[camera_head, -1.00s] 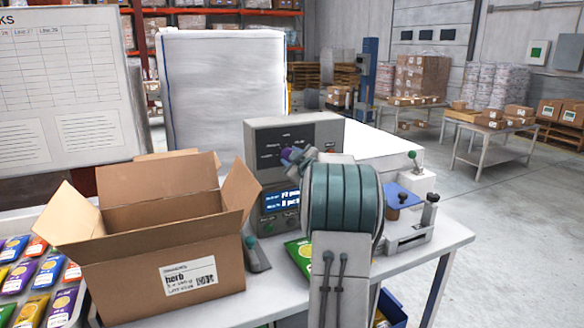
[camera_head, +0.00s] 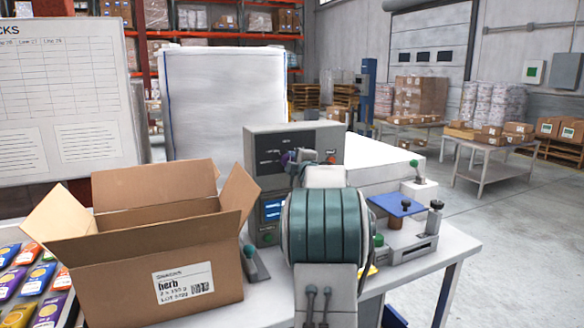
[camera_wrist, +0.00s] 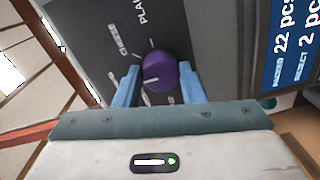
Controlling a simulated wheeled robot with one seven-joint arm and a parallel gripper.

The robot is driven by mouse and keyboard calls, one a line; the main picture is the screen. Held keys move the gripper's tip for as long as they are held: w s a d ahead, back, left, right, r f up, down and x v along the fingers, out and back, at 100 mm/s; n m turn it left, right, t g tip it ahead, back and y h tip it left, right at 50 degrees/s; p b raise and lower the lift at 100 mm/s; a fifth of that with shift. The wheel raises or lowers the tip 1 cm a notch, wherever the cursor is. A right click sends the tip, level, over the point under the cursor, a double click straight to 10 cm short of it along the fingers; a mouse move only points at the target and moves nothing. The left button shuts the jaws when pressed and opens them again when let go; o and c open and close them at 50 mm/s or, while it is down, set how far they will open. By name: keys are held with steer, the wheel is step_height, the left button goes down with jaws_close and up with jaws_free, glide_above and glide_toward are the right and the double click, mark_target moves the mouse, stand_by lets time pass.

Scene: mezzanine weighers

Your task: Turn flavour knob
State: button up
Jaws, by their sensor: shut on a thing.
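The purple round flavour knob (camera_wrist: 160,70) sits on the dark panel of the grey machine (camera_head: 262,143). In the wrist view it lies between the blue fingers of my gripper (camera_wrist: 159,77), which is shut on it. A pale pointer line on the knob points left in the picture. Labels around it read CHEESE and PLAIN, the latter cut off; those below are mostly hidden by my fingers. In the head view my arm covers most of the gripper and a little purple shows at the panel.
A lit blue display (camera_wrist: 293,45) reads PACKED 22 pcs and REJECT 2 pcs. An open cardboard box (camera_head: 150,265) labelled herb stands left of the machine. A sealing device with a blue plate (camera_head: 397,206) is to the right. Coloured packets (camera_head: 30,285) lie far left.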

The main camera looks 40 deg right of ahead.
stand_by(0.4)
steer(key=o, duration=1)
steer(key=shift+s, duration=0.1)
steer(key=b+v, duration=0.1)
steer(key=v, duration=1.2)
steer(key=shift+s, duration=0.35)
